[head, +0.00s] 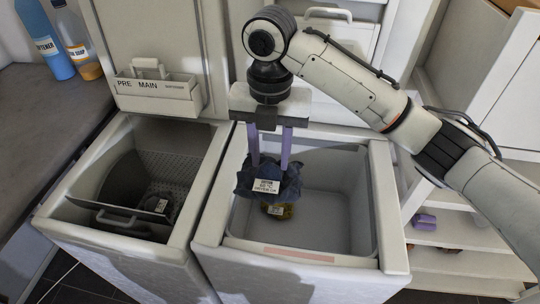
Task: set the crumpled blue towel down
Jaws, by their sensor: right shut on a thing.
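The crumpled blue towel (262,181) is dark blue with a white label on its front. My right gripper (269,160) points down with its two purple fingers shut on the towel. It holds the towel over the open tub of the right toploader (211,232). A yellowish item (277,211) with a label shows below the towel, partly hidden by it. I cannot tell whether the towel touches it. My left gripper is not in view.
The left toploader (190,190) is open, with a dark drum and a dark labelled item (158,203) inside. A detergent drawer (158,95) is on its raised lid. Bottles (80,45) stand on the counter at far left. Shelves with small items (424,221) are at right. The right part of the tub is empty.

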